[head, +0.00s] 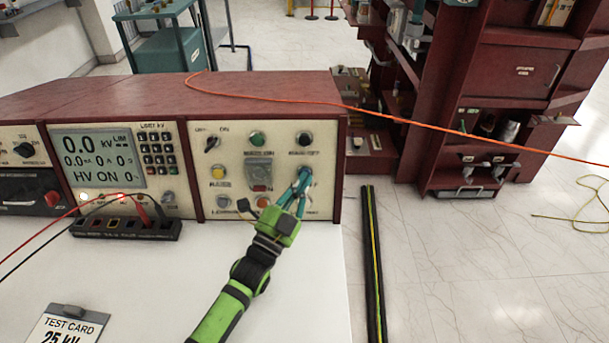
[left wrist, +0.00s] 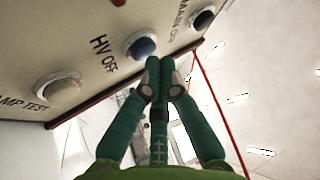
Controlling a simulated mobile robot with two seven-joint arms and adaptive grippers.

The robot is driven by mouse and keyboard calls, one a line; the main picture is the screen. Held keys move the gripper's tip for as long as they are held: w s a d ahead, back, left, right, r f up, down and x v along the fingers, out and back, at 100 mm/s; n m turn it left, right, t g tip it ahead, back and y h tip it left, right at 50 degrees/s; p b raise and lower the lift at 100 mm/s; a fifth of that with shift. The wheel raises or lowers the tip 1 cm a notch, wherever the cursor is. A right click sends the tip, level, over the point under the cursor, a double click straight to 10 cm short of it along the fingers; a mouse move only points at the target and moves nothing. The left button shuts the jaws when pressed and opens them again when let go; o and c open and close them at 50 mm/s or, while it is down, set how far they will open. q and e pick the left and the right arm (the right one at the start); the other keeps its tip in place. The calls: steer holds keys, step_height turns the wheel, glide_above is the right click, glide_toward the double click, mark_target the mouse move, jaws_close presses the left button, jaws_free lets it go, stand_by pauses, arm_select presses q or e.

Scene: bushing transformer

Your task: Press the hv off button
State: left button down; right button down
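The HV OFF button (left wrist: 140,46) is a round blue button in a pale ring, with "HV OFF" printed beside it in the left wrist view. In the head view the button (head: 305,170) is partly behind the fingertips, at the right of the cream control panel (head: 236,158). My left gripper (head: 302,180) is in front of it. In the left wrist view the teal fingers of my left gripper (left wrist: 160,66) are together with nothing between them, their tips just beside the button. I cannot tell whether they touch it. My right gripper is not in view.
A black MAIN OFF button (head: 304,138) and a green button (head: 257,138) sit above. The display (head: 97,157) reads "HV ON". Red and black leads reach a black terminal strip (head: 125,229). A test card (head: 68,325) lies on the white table (head: 310,290).

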arm_select(q)
steer(key=shift+w+f+b, duration=0.1)
steer(key=shift+w+b, duration=0.3)
steer(key=shift+b, duration=0.05)
stand_by(0.6)
steer(key=shift+s, duration=0.1)
steer(key=shift+s+r+p, duration=0.2)
steer(key=shift+s+p, duration=0.55)
steer(key=shift+s, duration=0.05)
steer(key=shift+s+r+p, duration=0.2)
steer(key=shift+s+p, duration=0.45)
steer(key=shift+s, duration=0.15)
steer(key=shift+s+r+p, duration=0.2)
steer(key=shift+s+p, duration=0.4)
steer(key=shift+s, duration=0.2)
steer(key=shift+s+r+p, duration=0.2)
steer(key=shift+s+p, duration=0.45)
steer(key=shift+s, duration=0.15)
